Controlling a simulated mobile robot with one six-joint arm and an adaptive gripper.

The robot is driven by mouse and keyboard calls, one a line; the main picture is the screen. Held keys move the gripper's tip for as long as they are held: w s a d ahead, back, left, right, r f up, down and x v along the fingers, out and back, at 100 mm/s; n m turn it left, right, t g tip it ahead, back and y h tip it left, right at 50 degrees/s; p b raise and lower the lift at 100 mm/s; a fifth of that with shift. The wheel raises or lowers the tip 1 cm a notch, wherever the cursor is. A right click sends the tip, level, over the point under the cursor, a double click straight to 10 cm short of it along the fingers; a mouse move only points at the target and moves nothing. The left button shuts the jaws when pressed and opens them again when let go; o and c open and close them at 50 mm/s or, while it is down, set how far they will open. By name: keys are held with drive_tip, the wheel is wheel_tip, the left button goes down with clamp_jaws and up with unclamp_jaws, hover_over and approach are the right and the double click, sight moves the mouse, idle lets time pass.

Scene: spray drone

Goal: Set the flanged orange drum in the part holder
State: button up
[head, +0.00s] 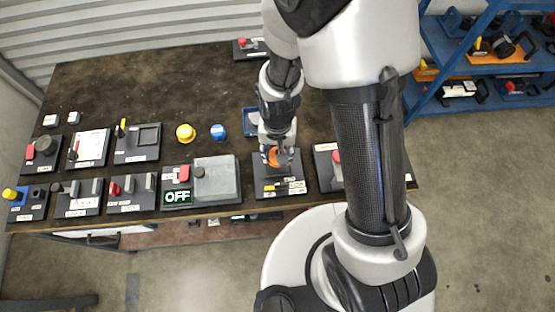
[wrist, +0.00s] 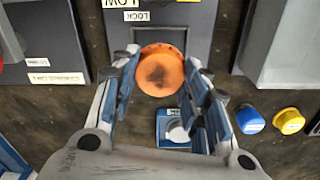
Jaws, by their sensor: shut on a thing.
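The orange drum (wrist: 160,72) shows its round face with a dark smudge in the middle. In the head view the drum (head: 273,157) is partly hidden by my fingers. My gripper (head: 280,156) points down and is shut on the drum; in the wrist view the fingers stand on both sides of it. The drum is over or at the slot of a dark panel (wrist: 200,15) labelled LOCK and LOW; I cannot tell whether it touches. A small blue tray (wrist: 172,143) with a pale round middle, possibly the part holder, lies beside the panel, partly hidden by a finger.
A blue knob (head: 218,131) and a yellow knob (head: 185,132) stand left of the blue tray. Control panels line the table's front edge on both sides, including a grey-covered one (head: 215,180). The dark table (head: 150,80) is mostly clear at the back.

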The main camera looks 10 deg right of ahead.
drive_tip(key=shift+f+b, duration=0.75)
drive_tip(key=shift+f, duration=1.45)
drive_tip(key=shift+f, duration=0.2)
drive_tip(key=o, duration=1)
drive_tip(key=shift+o, duration=0.2)
drive_tip(key=shift+r, duration=0.1)
